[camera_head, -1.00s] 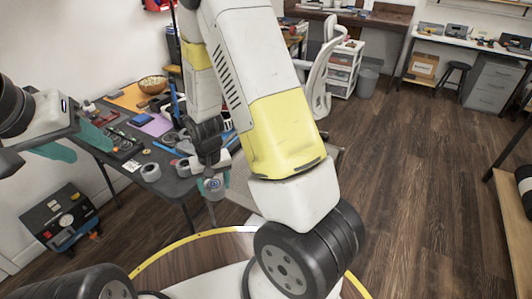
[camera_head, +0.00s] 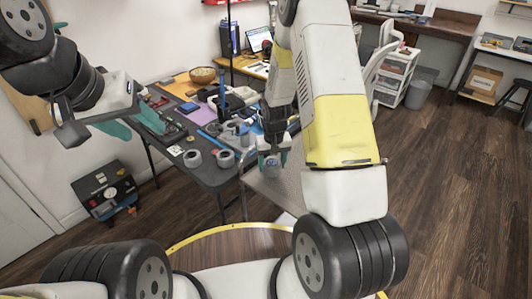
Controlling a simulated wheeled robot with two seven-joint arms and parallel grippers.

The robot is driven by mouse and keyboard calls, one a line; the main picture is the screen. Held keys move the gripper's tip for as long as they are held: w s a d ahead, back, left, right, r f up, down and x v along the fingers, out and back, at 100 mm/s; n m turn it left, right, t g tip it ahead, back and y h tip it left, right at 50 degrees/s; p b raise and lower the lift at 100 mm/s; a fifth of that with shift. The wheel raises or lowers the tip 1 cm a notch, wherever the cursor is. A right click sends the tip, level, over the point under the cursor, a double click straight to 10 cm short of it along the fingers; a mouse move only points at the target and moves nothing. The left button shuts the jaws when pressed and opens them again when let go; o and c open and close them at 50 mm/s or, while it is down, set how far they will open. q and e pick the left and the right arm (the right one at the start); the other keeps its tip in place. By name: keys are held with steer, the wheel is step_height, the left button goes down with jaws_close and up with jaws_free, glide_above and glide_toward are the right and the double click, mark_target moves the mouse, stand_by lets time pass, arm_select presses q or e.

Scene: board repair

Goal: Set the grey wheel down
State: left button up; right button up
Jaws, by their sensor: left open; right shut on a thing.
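My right gripper (camera_head: 272,158) reaches down past the front right corner of the dark table (camera_head: 205,174). My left gripper (camera_head: 150,124) is open and empty, with teal fingers apart, in front of the table's left part.
Two grey rolls (camera_head: 192,158) (camera_head: 225,158) stand near the table's front edge. A bowl (camera_head: 202,75), a blue bottle-like item and several tools crowd the table. A black case (camera_head: 105,190) is on the floor at left.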

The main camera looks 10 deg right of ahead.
mark_target(274, 170)
steer(key=shift+w+d, duration=0.4)
steer(key=shift+f, duration=1.75)
steer(key=o, duration=1.5)
steer(key=shift+f, duration=0.15)
